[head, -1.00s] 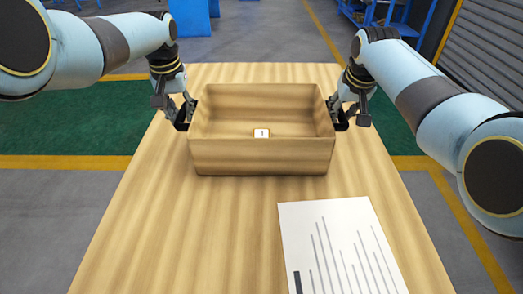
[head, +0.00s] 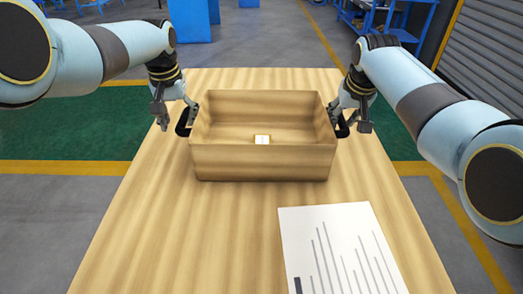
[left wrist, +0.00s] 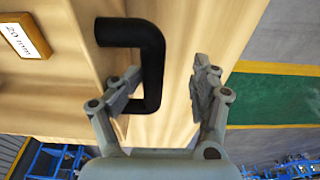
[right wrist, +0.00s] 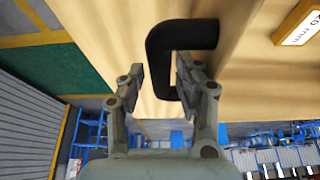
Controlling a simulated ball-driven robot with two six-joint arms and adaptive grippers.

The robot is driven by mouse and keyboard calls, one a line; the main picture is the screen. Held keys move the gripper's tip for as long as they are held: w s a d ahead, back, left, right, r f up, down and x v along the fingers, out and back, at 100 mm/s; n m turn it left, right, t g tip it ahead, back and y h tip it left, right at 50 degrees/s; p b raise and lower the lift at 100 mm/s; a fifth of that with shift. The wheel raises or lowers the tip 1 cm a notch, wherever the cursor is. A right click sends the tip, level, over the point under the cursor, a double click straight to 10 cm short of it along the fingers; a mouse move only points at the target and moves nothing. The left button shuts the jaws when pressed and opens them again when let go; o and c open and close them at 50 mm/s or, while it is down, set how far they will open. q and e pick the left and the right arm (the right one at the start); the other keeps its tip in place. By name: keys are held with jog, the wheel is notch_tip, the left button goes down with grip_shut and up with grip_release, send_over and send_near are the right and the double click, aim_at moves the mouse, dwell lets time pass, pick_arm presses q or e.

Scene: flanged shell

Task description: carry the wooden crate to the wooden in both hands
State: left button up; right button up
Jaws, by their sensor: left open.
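The wooden crate (head: 262,162) stands upright on the wooden table, with a black handle on each end. My left gripper (head: 175,114) is at its left end, open. In the left wrist view its fingers (left wrist: 165,88) stand apart on both sides of the left handle (left wrist: 150,48), with clear space on the right. My right gripper (head: 350,118) is at the right end. In the right wrist view its fingers (right wrist: 160,80) flank the right handle (right wrist: 160,48) closely; I cannot tell whether they grip it. A small orange-edged block with a white face (head: 262,139) is inside the crate.
The wooden table (head: 180,235) is bare in front of the crate, except for a white sheet with grey lines (head: 340,250) at front right. Blue shelving (head: 375,25) and a grey shutter (head: 485,60) stand beyond the table.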

pick_arm(q)
jog(key=shift+d+r, duration=0.15)
jog(key=shift+d, duration=0.35)
pick_arm(e)
jog(key=shift+a, duration=0.45)
pick_arm(q)
jog(key=shift+s+r, duration=0.1)
jog(key=shift+r, duration=0.75)
jog(key=shift+s+a+r, duration=0.15)
jog(key=shift+r, duration=0.85)
jog(key=shift+s+a+r, duration=0.15)
jog(key=shift+s+r, duration=0.05)
jog(key=shift+r, duration=0.75)
jog(key=shift+s+a+r, duration=0.15)
jog(key=shift+r, duration=0.85)
pick_arm(e)
jog(key=shift+d, duration=0.25)
jog(key=shift+o, duration=0.4)
jog(key=o, duration=0.7)
jog(key=shift+r, duration=0.1)
jog(key=v, duration=1.1)
jog(key=shift+s+r, duration=0.2)
jog(key=shift+r, duration=0.15)
